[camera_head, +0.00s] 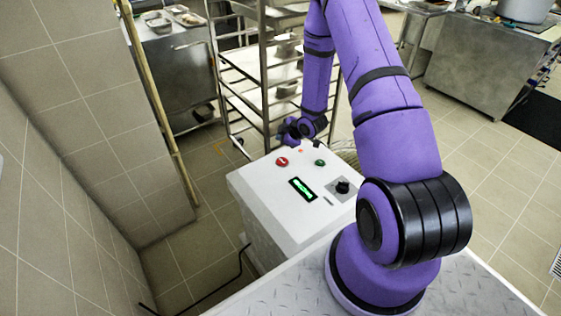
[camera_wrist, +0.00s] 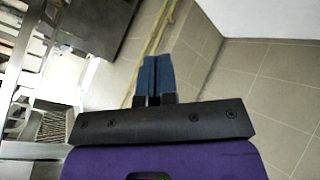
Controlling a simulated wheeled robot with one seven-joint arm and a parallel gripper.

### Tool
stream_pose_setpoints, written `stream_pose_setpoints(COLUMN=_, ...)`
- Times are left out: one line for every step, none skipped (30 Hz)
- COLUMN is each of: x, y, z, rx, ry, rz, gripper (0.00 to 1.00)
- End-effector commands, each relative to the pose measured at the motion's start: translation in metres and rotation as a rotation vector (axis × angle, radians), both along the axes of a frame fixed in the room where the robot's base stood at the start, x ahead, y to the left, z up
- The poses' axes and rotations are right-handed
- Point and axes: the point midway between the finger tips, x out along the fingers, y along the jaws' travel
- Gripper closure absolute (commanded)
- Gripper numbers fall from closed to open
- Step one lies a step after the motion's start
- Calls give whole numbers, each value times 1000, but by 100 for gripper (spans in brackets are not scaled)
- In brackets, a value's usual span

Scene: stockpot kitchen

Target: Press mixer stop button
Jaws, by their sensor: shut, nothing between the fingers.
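The white mixer control box (camera_head: 262,200) stands in front of me. Its sloped top carries a red button (camera_head: 282,161) at the far left, a green button (camera_head: 320,162) to its right, a lit green display (camera_head: 303,189) and a black knob (camera_head: 342,187). My gripper (camera_head: 284,136) shows small beyond the far edge of the box, just past the red button and apart from it. In the wrist view my gripper's blue fingers (camera_wrist: 154,60) are together with nothing between them. A white surface fills that view's upper right; no button shows there.
A metal rack (camera_head: 262,70) stands behind my gripper. A tiled wall (camera_head: 75,130) with a yellowish pole (camera_head: 160,105) is at left. A black cable (camera_head: 215,290) runs along the floor by the box. Steel counters stand farther back.

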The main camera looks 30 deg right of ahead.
Motion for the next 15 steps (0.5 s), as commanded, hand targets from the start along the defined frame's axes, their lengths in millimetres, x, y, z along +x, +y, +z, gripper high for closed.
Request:
stream_pose_setpoints(x=0, y=0, z=0, rx=1, ry=-1, rz=1, gripper=100)
stream_pose_setpoints(x=0, y=0, z=0, rx=1, ry=-1, rz=1, gripper=100)
stream_pose_setpoints(x=0, y=0, z=0, rx=0, ry=0, rz=0, gripper=100)
stream_pose_setpoints(x=0, y=0, z=0, rx=0, ry=0, rz=0, gripper=100)
stream_pose_setpoints(x=0, y=0, z=0, rx=0, ry=0, rz=0, gripper=100)
stream_pose_setpoints(x=0, y=0, z=0, rx=0, ry=0, rz=0, gripper=100)
stream_pose_setpoints(x=0, y=0, z=0, rx=0, ry=0, rz=0, gripper=100)
stream_pose_setpoints(x=0, y=0, z=0, rx=0, ry=0, rz=0, gripper=100)
stream_pose_setpoints(x=0, y=0, z=0, rx=0, ry=0, rz=0, gripper=100)
stream_pose_setpoints(x=0, y=0, z=-1, rx=0, ry=0, rz=0, gripper=100)
stream_pose_setpoints(x=0, y=0, z=-2, rx=0, ry=0, rz=0, gripper=100)
stream_pose_setpoints(x=0, y=0, z=-3, rx=0, ry=1, rz=-1, gripper=100)
stream_pose_setpoints(x=0, y=0, z=-5, rx=0, ry=1, rz=-1, gripper=100)
stream_pose_setpoints(x=0, y=0, z=-7, rx=0, ry=1, rz=-1, gripper=100)
stream_pose_setpoints(x=0, y=0, z=-10, rx=0, ry=2, rz=-1, gripper=100)
